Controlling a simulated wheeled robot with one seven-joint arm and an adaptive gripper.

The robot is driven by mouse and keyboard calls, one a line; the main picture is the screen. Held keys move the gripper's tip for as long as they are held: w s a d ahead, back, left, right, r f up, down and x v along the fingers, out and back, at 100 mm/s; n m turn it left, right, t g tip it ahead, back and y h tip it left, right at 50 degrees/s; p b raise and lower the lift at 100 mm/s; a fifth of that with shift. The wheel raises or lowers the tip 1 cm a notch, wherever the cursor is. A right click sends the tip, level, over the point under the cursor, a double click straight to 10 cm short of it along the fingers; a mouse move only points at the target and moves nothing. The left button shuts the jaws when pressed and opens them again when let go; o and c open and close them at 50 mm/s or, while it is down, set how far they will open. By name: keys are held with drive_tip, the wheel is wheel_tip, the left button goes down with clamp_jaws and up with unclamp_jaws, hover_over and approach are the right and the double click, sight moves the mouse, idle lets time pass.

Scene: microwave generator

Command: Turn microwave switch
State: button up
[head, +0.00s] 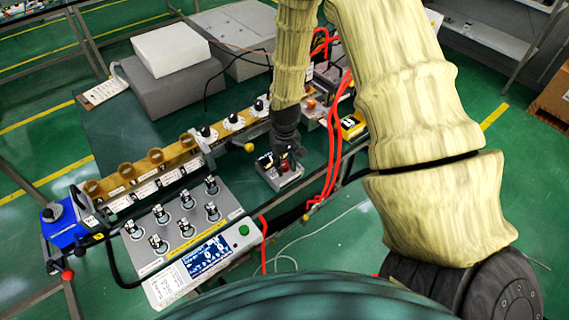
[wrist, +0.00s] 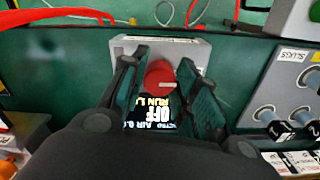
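The switch is a red knob (wrist: 160,75) on a small grey box (wrist: 125,46) with a dark lit display (wrist: 150,113) reading "OFF" and "RUN". In the head view the small box (head: 292,181) sits near the bench's front edge, with the red knob (head: 285,166) mostly under my gripper (head: 283,158). In the wrist view my gripper (wrist: 163,72) has its two fingers apart, one on each side of the red knob. Narrow gaps seem to show beside the knob; firm contact cannot be made out. My fingers partly hide the box's sides.
A grey panel (head: 223,205) with several black switches, a screen and a green button (head: 244,230) lies to the left. A brown rail (head: 122,171) with several round holders runs behind it. Red cables (head: 335,150) hang to the right. Grey and white boxes (head: 170,48) stand at the back.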

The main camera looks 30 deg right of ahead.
drive_tip(key=o, duration=0.3)
drive_tip(key=shift+o, duration=0.2)
wheel_tip(320, 180, up, 12)
idle(0.6)
idle(0.5)
drive_tip(key=b, duration=0.1)
approach(283, 178)
drive_tip(key=s+a+f, duration=0.2)
drive_tip(key=s+f, duration=0.1)
drive_tip(key=f, duration=0.2)
drive_tip(key=s+a+f+b, duration=0.1)
drive_tip(key=s+a+f, duration=0.3)
drive_tip(key=s+f, duration=0.5)
drive_tip(key=s+a+f+n+b, duration=0.1)
drive_tip(key=s+a+f, duration=0.4)
drive_tip(key=s+f, duration=0.5)
drive_tip(key=s, duration=0.5)
drive_tip(key=shift+a+n, duration=0.15)
drive_tip(key=shift+n, duration=0.15)
